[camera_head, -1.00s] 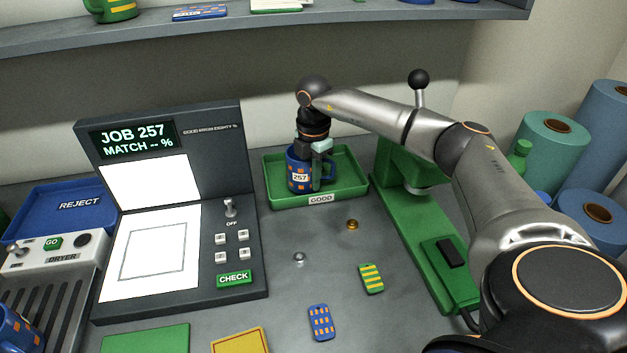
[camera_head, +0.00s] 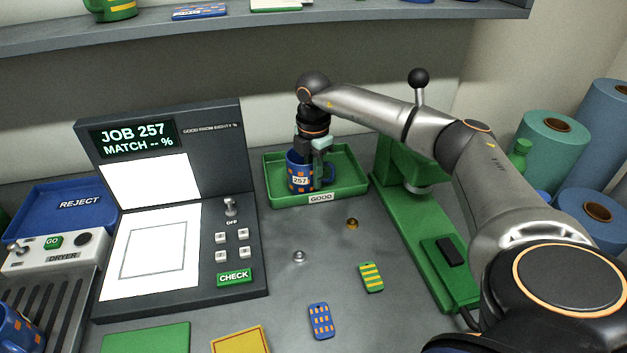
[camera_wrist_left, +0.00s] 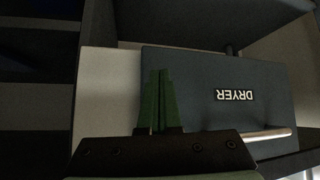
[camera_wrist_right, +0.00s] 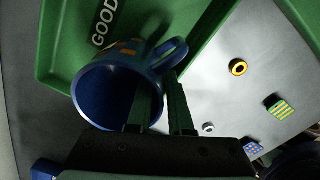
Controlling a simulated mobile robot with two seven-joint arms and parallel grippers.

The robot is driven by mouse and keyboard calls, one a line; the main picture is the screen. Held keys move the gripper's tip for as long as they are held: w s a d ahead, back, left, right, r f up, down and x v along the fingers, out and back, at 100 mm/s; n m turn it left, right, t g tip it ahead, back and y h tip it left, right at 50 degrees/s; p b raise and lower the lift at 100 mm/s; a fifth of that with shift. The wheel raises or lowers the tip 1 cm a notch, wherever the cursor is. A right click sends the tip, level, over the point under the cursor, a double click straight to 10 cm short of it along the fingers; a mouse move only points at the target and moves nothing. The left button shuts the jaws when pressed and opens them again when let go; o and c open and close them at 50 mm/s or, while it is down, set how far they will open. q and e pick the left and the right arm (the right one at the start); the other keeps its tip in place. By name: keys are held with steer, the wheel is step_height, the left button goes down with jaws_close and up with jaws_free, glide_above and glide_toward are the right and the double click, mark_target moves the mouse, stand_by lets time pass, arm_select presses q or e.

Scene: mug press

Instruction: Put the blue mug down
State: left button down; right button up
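The blue mug (camera_head: 299,181) with orange squares and a "257" label sits upright in the green GOOD tray (camera_head: 352,191), at its left end. My right gripper (camera_head: 313,158) is just above the mug's rim. In the right wrist view the blue mug (camera_wrist_right: 108,86) shows its open mouth and its handle. The right gripper's fingers (camera_wrist_right: 162,98) stand apart beside the handle, with one finger over the mouth. Whether they touch the mug is hard to tell. My left gripper (camera_wrist_left: 160,88) is shut and empty in front of the dryer (camera_wrist_left: 215,85); it is outside the head view.
The green press (camera_head: 425,225) stands right of the tray. The JOB 257 check station (camera_head: 255,200) stands left of it. A blue REJECT tray (camera_head: 60,225) lies at the far left. Small tags and rings lie on the counter in front; a shelf (camera_head: 250,30) hangs above.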

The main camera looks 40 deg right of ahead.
step_height(320, 180, up, 11)
steer(key=shift+f, duration=0.15)
steer(key=shift+f, duration=0.1)
stand_by(2.4)
